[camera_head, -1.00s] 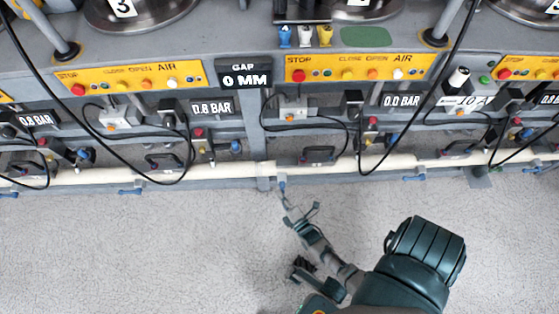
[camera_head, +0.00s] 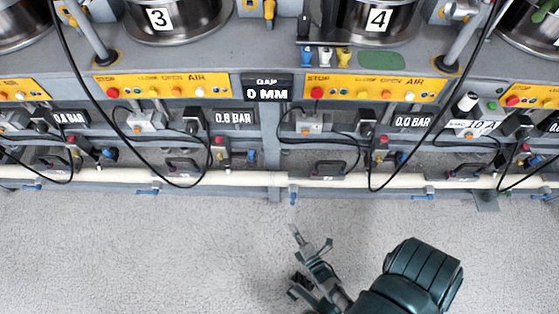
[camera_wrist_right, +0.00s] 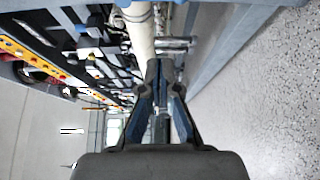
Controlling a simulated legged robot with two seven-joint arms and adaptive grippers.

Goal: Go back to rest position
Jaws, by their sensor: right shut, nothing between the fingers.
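My right gripper (camera_head: 311,244) is in the lower middle of the head view, over the grey speckled floor (camera_head: 130,250). It is shut and empty, apart from the machine and below the cream pipe (camera_head: 230,179). In the right wrist view the fingers of my right gripper (camera_wrist_right: 160,100) come together at the middle, with nothing between them, and the pipe (camera_wrist_right: 140,35) runs above them. The dark forearm of my right arm enters from the bottom of the head view. My left gripper is not in view.
The press machine fills the top half, with drums numbered 3 and 4 (camera_head: 378,20), yellow button panels (camera_head: 372,88) and a gap display (camera_head: 267,88) reading 0 MM. Black cables hang in loops before it. Blue valve handles (camera_head: 423,196) line the pipe. The floor in front is clear.

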